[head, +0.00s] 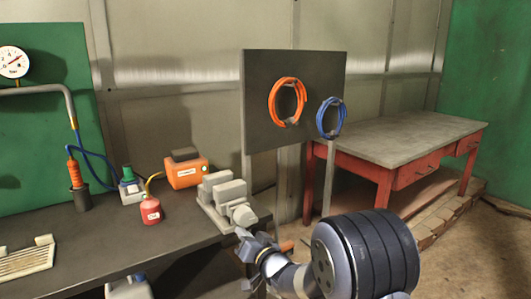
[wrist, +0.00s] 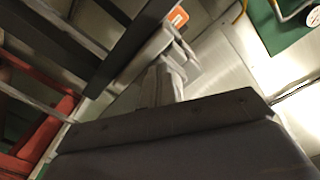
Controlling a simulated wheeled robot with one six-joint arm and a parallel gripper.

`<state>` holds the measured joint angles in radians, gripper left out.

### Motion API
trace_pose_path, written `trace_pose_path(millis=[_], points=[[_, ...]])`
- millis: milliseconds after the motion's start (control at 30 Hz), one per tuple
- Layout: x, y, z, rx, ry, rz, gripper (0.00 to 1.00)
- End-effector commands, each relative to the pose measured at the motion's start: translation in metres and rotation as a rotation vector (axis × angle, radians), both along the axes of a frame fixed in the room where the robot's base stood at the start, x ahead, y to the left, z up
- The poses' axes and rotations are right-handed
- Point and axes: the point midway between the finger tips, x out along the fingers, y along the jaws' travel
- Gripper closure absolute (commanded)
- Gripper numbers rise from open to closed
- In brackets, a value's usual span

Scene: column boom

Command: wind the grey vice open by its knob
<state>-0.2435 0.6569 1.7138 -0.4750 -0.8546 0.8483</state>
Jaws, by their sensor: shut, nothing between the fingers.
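The grey vice (head: 215,190) stands on the dark workbench near its right front corner. Its round knob (head: 243,215) sticks out at the front, towards me. My gripper (head: 246,250) is just below and in front of the knob, past the bench edge. It is shut with nothing in it, and a small gap seems to show between it and the knob. In the wrist view a pale grey shape (wrist: 165,80), probably the vice, shows beyond a broad dark block that fills the lower part. The fingertips cannot be made out there.
On the dark bench (head: 150,250) stand a red can (head: 150,210), an orange box (head: 186,171) and a white grille (head: 27,258). A dark panel (head: 260,110) with orange and blue hose coils rises behind the vice. A red table (head: 400,145) stands at right; floor is clear in front.

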Motion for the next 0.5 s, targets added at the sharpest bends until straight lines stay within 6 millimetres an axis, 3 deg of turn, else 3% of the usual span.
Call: trace_pose_path(millis=[500], points=[[0.0030, -0.0034, 0.0008, 0.005, -0.009, -0.005, 1.00]])
